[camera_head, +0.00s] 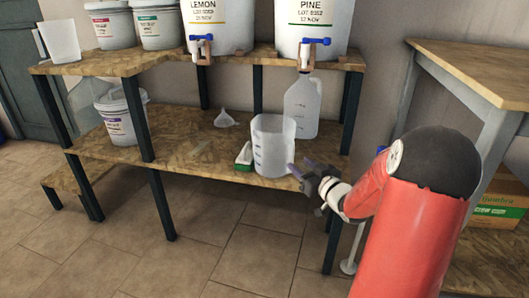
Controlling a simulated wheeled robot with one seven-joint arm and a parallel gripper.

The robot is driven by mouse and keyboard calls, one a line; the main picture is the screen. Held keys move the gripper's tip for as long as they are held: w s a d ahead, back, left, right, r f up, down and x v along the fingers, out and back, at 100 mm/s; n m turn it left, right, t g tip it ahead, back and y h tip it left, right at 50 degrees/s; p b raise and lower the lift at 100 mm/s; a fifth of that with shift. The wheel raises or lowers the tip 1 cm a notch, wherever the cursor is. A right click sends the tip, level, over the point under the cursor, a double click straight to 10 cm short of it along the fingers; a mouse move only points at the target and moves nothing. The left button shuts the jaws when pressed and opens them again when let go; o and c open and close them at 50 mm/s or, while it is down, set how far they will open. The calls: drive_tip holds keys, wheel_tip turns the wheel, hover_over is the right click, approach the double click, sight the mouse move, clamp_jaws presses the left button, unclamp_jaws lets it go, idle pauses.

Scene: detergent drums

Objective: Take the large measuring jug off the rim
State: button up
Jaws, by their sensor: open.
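A large translucent measuring jug (272,146) with graduation marks stands upright on the lower wooden shelf (190,147), near its front edge. My gripper (299,170) is just right of the jug's lower part, with its fingers pointing toward it. The jaws are open and nothing shows between them. I cannot tell whether a fingertip touches the jug. Another translucent jug (60,41) with a handle stands at the left end of the upper shelf (120,62).
A green-and-white item (243,155) lies close left of the jug. A clear canister (301,106) stands behind it and a funnel (225,119) farther back. Two tapped drums (222,20) (312,22) stand above. A shelf leg (348,112) rises right of the canister.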

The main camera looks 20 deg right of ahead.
sight(292, 157)
drive_tip(key=w, duration=0.2)
drive_tip(key=w+a, duration=0.1)
drive_tip(key=w, duration=0.2)
drive_tip(key=shift+w+a+r, duration=0.15)
drive_tip(key=shift+w+r, duration=0.15)
drive_tip(key=shift+w, duration=0.05)
clamp_jaws()
